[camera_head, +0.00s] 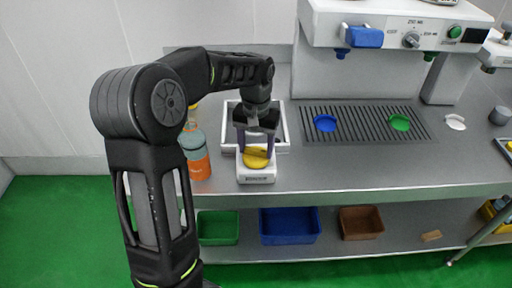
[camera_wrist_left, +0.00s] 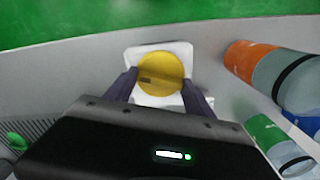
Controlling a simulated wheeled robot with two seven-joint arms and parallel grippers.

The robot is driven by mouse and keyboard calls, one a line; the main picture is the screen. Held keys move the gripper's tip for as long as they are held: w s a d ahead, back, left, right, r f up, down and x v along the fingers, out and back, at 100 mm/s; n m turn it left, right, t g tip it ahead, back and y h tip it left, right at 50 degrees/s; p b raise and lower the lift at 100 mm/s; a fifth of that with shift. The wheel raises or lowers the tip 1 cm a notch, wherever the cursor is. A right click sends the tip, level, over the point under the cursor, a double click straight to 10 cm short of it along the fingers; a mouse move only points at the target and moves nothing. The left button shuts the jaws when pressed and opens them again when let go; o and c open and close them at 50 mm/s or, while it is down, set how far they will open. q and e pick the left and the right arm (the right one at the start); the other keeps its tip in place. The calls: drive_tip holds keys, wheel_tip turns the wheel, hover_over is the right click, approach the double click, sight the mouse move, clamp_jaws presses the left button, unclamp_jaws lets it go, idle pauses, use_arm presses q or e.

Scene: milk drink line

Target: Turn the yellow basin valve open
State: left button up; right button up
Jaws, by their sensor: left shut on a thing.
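The yellow valve (camera_head: 256,159) is a round knob on a white base block (camera_head: 256,177) at the front of the steel counter. My left gripper (camera_head: 257,150) reaches down over it from above and is shut on the knob, one finger on each side. In the left wrist view the yellow valve (camera_wrist_left: 160,73) sits between the two dark fingers of my left gripper (camera_wrist_left: 160,90), with its white base (camera_wrist_left: 161,49) around it. A small dark mark shows on the knob's face. My right gripper is not in view.
A white-rimmed basin (camera_head: 284,128) lies behind the valve. An orange and grey bottle (camera_head: 196,158) stands left of it, with others nearby. A dispenser (camera_head: 390,25) stands over a drip grate (camera_head: 368,124) at right. Green, blue and brown bins (camera_head: 290,225) sit on the lower shelf.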

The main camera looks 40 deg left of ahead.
sight(256, 149)
use_arm(q)
drive_tip(key=shift+n, duration=1.9)
drive_tip(key=o, duration=1.4)
wheel_tip(256, 149, up, 8)
drive_tip(key=shift+f+b, duration=0.1)
drive_tip(key=shift+b, duration=0.3)
